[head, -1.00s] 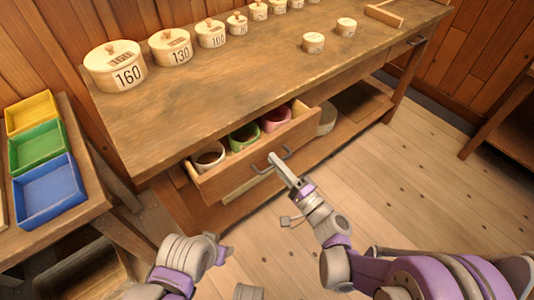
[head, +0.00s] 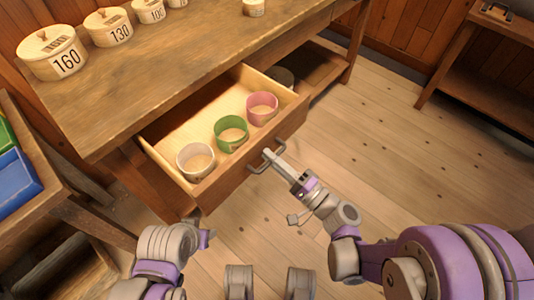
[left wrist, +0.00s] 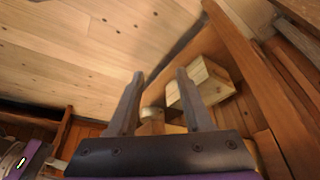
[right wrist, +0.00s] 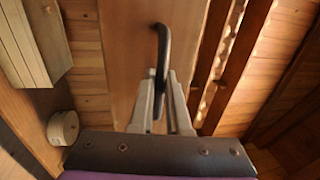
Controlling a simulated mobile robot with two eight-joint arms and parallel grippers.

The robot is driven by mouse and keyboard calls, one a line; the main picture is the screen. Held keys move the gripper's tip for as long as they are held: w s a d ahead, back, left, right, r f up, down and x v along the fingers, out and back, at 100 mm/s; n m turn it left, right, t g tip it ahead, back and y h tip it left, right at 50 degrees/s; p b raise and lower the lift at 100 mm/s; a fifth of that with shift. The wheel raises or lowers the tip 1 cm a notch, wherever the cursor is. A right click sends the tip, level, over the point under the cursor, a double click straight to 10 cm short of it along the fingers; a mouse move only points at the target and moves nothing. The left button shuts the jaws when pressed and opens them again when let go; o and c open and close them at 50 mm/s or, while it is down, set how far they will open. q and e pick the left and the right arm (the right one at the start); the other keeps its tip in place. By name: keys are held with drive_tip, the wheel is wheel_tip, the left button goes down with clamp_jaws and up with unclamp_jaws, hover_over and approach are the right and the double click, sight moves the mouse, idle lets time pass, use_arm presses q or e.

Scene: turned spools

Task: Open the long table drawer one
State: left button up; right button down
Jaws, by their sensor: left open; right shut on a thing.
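The long table drawer (head: 224,187) stands pulled well out of the long table (head: 190,62) in the head view. Inside it are a white cup (head: 196,160), a green cup (head: 231,132) and a pink cup (head: 262,107). My right gripper (head: 270,157) is shut on the drawer's dark bar handle (head: 257,168). The right wrist view shows the handle (right wrist: 162,50) between the fingers (right wrist: 160,100).
Lidded round boxes marked 160 (head: 52,53), 130 (head: 108,27) and 100 (head: 149,10) stand on the tabletop. A side table with a blue tray (head: 17,185) is at the left. The plank floor (head: 400,150) at the right is clear.

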drive_tip(key=c, duration=1.2)
unclamp_jaws()
drive_tip(key=shift+o, duration=0.2)
drive_tip(key=v, duration=1.1)
drive_tip(key=shift+a, duration=0.1)
